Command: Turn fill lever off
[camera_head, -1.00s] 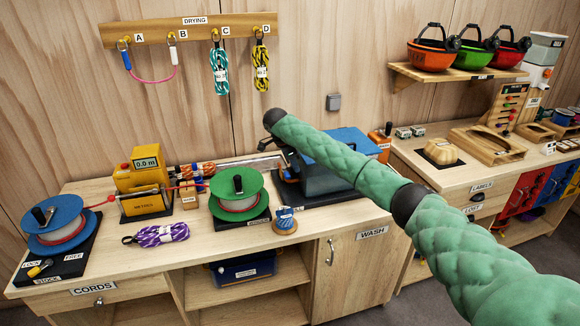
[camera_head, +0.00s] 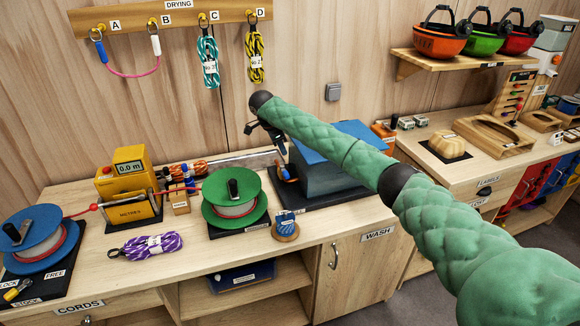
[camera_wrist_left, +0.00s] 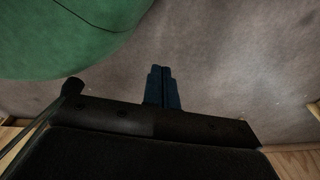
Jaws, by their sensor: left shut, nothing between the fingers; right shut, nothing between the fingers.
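The wash tub (camera_head: 335,170) is a grey-blue box with a blue top on a dark base, at the centre back of the counter. A small orange and blue part (camera_head: 288,173) shows at its left side. I cannot tell whether this is the fill lever, and no label for it can be read. My right gripper (camera_head: 280,146) is shut and empty, pointing down above the tub's left end; its arm hides part of the tub. My left gripper (camera_wrist_left: 161,88) is shut and empty in the left wrist view, over grey floor, with green arm padding beside it.
A green cord reel (camera_head: 234,212) and a small blue spool (camera_head: 286,227) stand in front left of the tub. A yellow meter (camera_head: 128,180) and purple cord (camera_head: 150,246) lie further left. An orange box (camera_head: 383,131) stands right of the tub. Helmets (camera_head: 438,40) sit on a shelf.

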